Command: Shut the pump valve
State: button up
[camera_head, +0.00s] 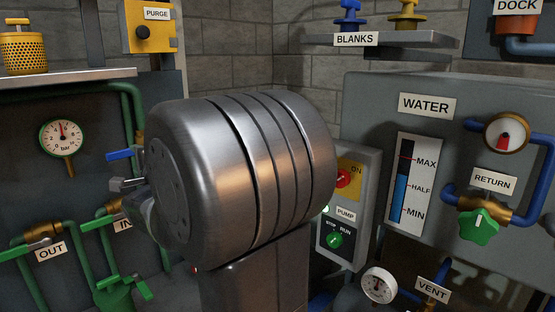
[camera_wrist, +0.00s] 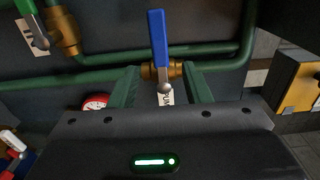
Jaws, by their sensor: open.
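The pump valve has a blue lever (camera_wrist: 157,38) on a brass body (camera_wrist: 176,69) in a green pipe. In the wrist view the lever points up the picture, across the line of the pipe. A partly hidden white label (camera_wrist: 167,97) beside it starts with "PUM". My gripper (camera_wrist: 161,76) is open, its two fingers apart on either side of the brass body and the lever's lower end. I cannot tell whether they touch anything. In the head view a blue lever (camera_head: 122,154) shows just left of my arm, close to my gripper (camera_head: 128,185); my arm hides the rest.
Green pipes with the OUT valve (camera_head: 39,243) and a pressure gauge (camera_head: 62,138) are on the left panel. A green-handled valve (camera_wrist: 36,25) is at upper left in the wrist view. The pump switch box (camera_head: 345,205) and WATER tank (camera_head: 440,120) stand right of my arm.

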aim_at(129, 156)
jog(key=p+x, duration=0.2)
jog(key=x, duration=0.7)
jog(key=shift+f+n, duration=0.4)
jog(key=shift+s+d+f+n+b, duration=0.15)
jog(key=shift+n+b, duration=0.25)
jog(key=shift+n, duration=0.1)
jog(key=shift+f+n, duration=0.15)
jog(key=shift+n, duration=0.15)
